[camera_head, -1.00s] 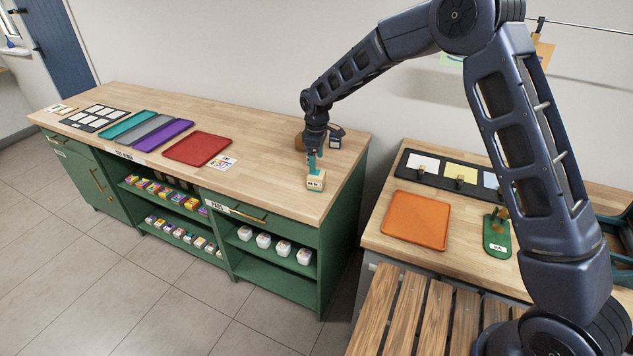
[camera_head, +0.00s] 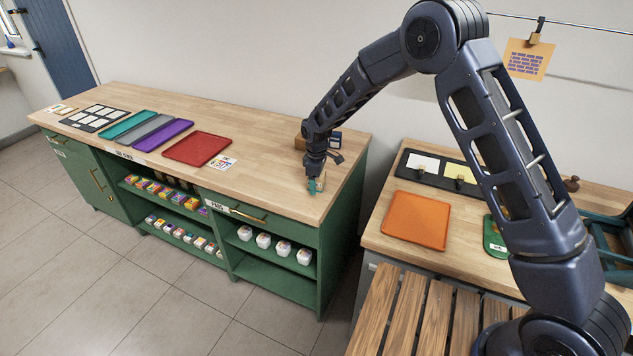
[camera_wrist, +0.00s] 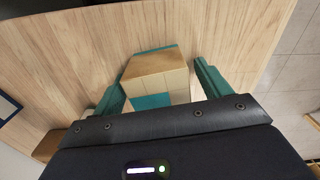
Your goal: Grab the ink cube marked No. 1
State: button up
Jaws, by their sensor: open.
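A small wooden block with teal patches (camera_wrist: 163,82) stands on the wooden counter. It sits between the two teal fingers of my gripper (camera_wrist: 158,86) in the wrist view. My gripper is open, with a finger on either side of the block and gaps visible. In the head view my gripper (camera_head: 316,184) is low over the counter's right end and mostly hides the block. No number can be read on the block now, so I cannot tell whether it is No. 1.
A dark item (camera_head: 334,139) stands behind my gripper on the counter (camera_head: 270,150). A red tray (camera_head: 197,149) lies to the left. Small coloured boxes (camera_head: 165,192) and white containers (camera_head: 263,240) fill shelves below. An orange tray (camera_head: 417,220) lies on the right table.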

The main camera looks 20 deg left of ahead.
jog(key=shift+c, duration=0.5)
jog(key=c, duration=1)
jog(key=shift+r, duration=0.1)
